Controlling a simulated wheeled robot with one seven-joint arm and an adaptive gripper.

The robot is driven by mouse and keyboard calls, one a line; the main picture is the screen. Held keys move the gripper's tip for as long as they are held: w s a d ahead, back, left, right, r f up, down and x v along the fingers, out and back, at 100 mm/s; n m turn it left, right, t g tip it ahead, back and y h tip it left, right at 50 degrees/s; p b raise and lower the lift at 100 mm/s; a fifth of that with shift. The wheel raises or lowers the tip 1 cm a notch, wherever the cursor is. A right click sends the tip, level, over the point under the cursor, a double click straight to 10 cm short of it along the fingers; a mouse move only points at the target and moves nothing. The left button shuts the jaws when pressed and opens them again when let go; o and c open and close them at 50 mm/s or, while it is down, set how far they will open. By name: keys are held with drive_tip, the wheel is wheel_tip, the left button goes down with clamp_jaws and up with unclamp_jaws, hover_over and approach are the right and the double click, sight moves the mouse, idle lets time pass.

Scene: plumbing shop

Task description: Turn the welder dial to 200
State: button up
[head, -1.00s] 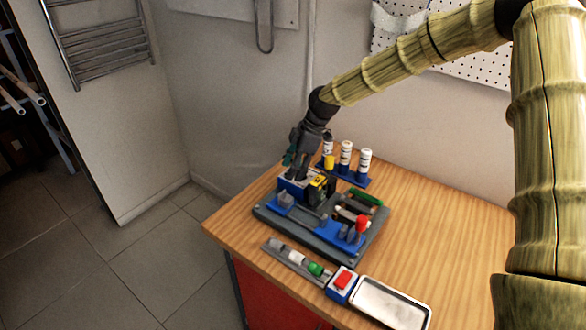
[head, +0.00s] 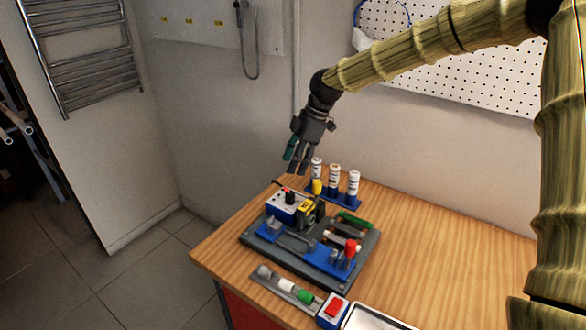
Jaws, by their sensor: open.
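A blue and white box (head: 284,210), seemingly the welder, sits on the grey fixture board on the bench. A dark knob (head: 290,197), likely its dial, stands on top with a small red spot beside it. The dial's markings are too small to read, so its setting cannot be told. My gripper (head: 300,169) is open and empty, pointing down, raised above and behind the box. It is apart from the knob, and the knob is in plain view.
The grey board (head: 262,247) also carries a yellow and black block (head: 307,209) right beside the box and a red knob (head: 350,248). White bottles (head: 353,184) stand in a blue rack behind. A red-topped switch (head: 333,308) is in front.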

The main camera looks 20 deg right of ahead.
drive_tip(key=w+a+r+m+t+y, duration=0.4)
drive_tip(key=w+a+r+m+t, duration=0.2)
drive_tip(key=w+a+r+m, duration=0.35)
drive_tip(key=w+d+m+t+h, duration=0.4)
drive_tip(key=w+m, duration=0.4)
drive_tip(key=m, duration=0.4)
drive_tip(key=m+g+h, duration=0.4)
drive_tip(key=m+g, duration=0.6)
drive_tip(key=m, duration=0.8)
approach(290, 193)
drive_tip(key=f+p, duration=0.1)
drive_tip(key=f, duration=0.3)
drive_tip(key=f+p, duration=0.2)
drive_tip(key=f, duration=0.3)
drive_tip(key=shift+w+a, duration=0.1)
drive_tip(key=shift+w, duration=0.1)
